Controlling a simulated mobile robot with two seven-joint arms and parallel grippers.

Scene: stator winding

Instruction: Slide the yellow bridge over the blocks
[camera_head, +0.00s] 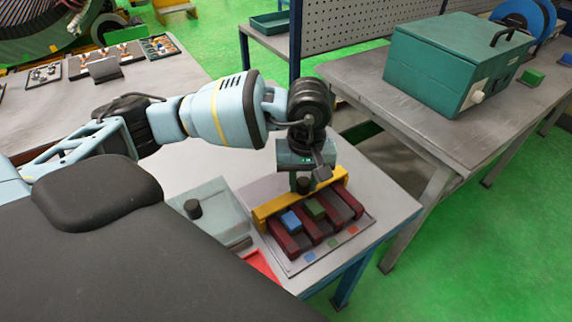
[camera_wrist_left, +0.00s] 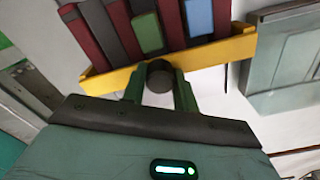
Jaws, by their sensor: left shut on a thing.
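The yellow bridge (camera_head: 268,209) is a long bar lying across the back ends of the dark red dividers (camera_head: 282,240) of a slotted rack. In the left wrist view the bridge (camera_wrist_left: 215,53) runs across the divider ends. A blue block (camera_head: 291,221) and a green block (camera_head: 314,209) sit in neighbouring slots, close in front of the bridge. My left gripper (camera_head: 303,184) is above the bridge's middle. Its green fingers (camera_wrist_left: 160,88) are shut around the bridge's dark round knob (camera_wrist_left: 160,72). My right gripper is not in view.
The rack's grey base plate (camera_head: 291,266) has small coloured squares along its front, near the table's right edge. A pale grey-green case (camera_head: 215,219) with a black knob stands close on the left. A teal box (camera_head: 440,62) is on a separate bench at the right.

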